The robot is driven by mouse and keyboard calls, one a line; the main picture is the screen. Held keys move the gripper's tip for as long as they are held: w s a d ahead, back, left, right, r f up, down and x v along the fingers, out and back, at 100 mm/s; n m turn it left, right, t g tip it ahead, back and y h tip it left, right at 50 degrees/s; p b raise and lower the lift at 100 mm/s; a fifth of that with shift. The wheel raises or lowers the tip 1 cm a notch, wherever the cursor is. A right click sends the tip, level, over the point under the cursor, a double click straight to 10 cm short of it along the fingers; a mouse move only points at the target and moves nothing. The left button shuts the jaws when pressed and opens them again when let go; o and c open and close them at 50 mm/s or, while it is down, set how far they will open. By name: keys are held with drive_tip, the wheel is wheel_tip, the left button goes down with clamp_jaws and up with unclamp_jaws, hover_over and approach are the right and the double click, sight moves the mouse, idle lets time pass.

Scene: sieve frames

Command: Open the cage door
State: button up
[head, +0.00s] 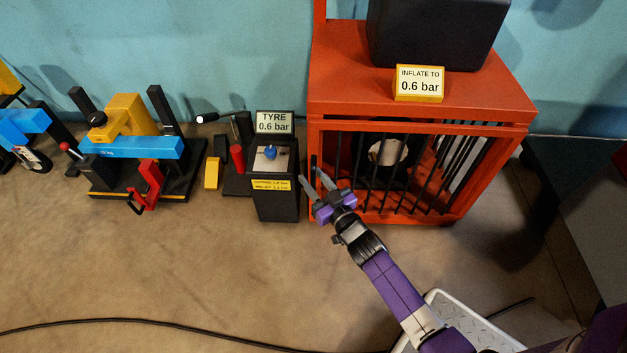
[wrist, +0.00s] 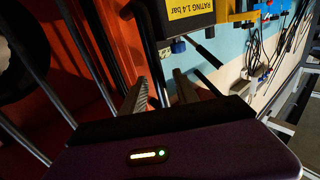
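The red cage (head: 420,106) stands against the wall at the right of the head view, with a barred front of upright black bars (head: 375,170). The barred front looks flush with the frame, so the door appears closed. A short dark upright piece (head: 313,164), perhaps the door handle, is at the cage's front left edge. My gripper (head: 318,182) is open in front of that edge, its two grey fingers apart and pointing at it. In the wrist view, a dark bar (wrist: 152,60) runs down towards the gap between the fingers (wrist: 160,92); contact cannot be told.
A black box (head: 278,195) with a blue knob and a "TYRE 0.6 bar" sign stands close left of the cage. A yellow sign (head: 419,84) and a dark block (head: 437,35) sit on the cage top.

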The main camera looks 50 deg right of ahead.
clamp_jaws()
idle(1.4)
